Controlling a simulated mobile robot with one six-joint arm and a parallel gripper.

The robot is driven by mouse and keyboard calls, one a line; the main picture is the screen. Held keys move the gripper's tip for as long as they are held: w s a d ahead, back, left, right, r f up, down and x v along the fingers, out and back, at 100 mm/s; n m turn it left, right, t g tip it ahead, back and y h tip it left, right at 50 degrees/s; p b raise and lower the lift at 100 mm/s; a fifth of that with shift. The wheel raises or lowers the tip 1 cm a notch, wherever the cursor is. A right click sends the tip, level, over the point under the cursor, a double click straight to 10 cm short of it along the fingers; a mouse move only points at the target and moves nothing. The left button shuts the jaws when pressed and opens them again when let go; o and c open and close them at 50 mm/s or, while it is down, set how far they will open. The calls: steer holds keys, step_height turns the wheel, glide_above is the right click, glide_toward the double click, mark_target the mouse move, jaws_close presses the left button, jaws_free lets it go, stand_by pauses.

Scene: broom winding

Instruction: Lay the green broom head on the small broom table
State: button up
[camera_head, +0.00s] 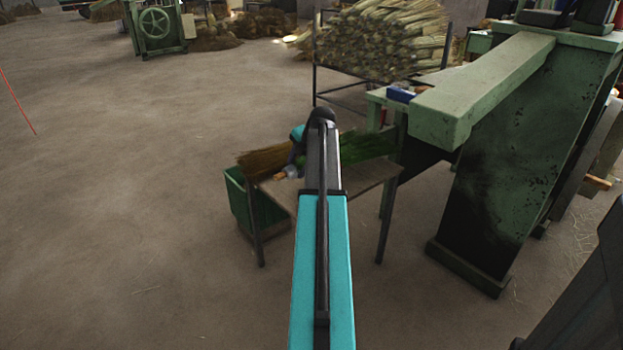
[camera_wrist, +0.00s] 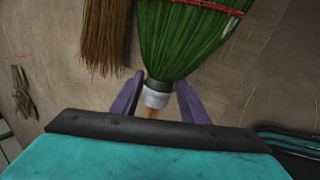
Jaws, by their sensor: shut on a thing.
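The green broom head (camera_wrist: 180,40) has red stitching and a pale collar, and in the wrist view its collar end lies between the fingers of my gripper (camera_wrist: 158,88). My gripper is shut on it there. In the head view the green bristles (camera_head: 368,147) show to the right of my arm, over the far right part of the small broom table (camera_head: 372,180). My arm hides the middle of the table and most of the gripper. I cannot tell whether the green head touches the tabletop. A brown broom head (camera_head: 262,161) lies at the table's left end, also in the wrist view (camera_wrist: 104,35).
A green bin (camera_head: 238,200) stands under the table's left side. A large green machine (camera_head: 525,140) rises close on the right, its beam near the table. A rack of bundled broom straw (camera_head: 380,40) stands behind. The floor at left is open.

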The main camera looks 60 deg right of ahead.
steer(key=shift+f, duration=2.7)
steer(key=shift+f+b, duration=0.45)
steer(key=shift+f, duration=1.45)
steer(key=o, duration=1)
steer(key=shift+r, duration=0.1)
steer(key=p+v, duration=0.1)
steer(key=v, duration=1.1)
steer(key=shift+w+a, duration=0.1)
